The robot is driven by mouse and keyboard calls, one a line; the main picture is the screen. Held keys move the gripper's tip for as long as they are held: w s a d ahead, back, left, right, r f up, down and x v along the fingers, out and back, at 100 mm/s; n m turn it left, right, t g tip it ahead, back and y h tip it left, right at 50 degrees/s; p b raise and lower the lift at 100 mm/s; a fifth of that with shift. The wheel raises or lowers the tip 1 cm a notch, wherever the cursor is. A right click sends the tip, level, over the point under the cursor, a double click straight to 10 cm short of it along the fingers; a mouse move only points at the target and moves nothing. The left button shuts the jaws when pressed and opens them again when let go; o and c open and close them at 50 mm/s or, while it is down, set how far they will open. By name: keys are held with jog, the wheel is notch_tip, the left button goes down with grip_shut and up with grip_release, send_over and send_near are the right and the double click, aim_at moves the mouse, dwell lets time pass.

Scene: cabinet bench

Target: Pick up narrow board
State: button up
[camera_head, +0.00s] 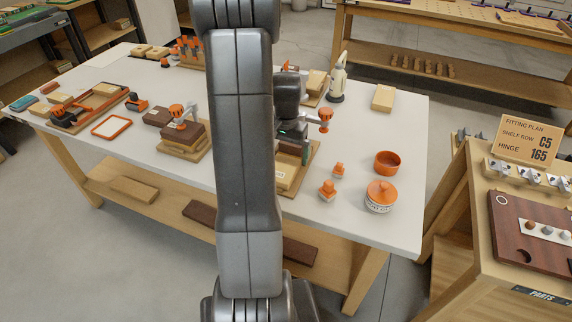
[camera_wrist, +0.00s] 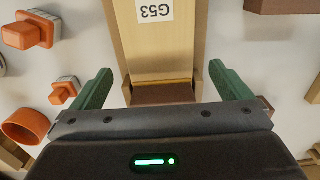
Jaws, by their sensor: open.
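A light wooden board with a white label reading G53 (camera_wrist: 158,55) lies below my gripper in the wrist view, its label upside down. I take it as the narrow board. It rests on a wider wooden base, with a dark brown piece at its near end. In the head view the labelled board (camera_head: 287,178) is partly hidden by my arm. My gripper (camera_wrist: 161,75) is open, with one green finger on each side of the board and visible gaps between. In the head view my gripper (camera_head: 293,133) is mostly hidden behind the arm.
An orange bowl (camera_head: 387,163), an orange-lidded jar (camera_head: 381,196) and two small orange-topped stamps (camera_head: 327,190) stand right of the board. A clamp with stacked boards (camera_head: 183,132) is to the left.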

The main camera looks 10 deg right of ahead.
aim_at(286, 161)
notch_tip(286, 161, down, 3)
jog(key=shift+f, duration=0.2)
jog(key=shift+c, duration=0.2)
jog(key=c, duration=1.2)
jog(key=shift+o, duration=0.2)
jog(key=shift+r, duration=0.1)
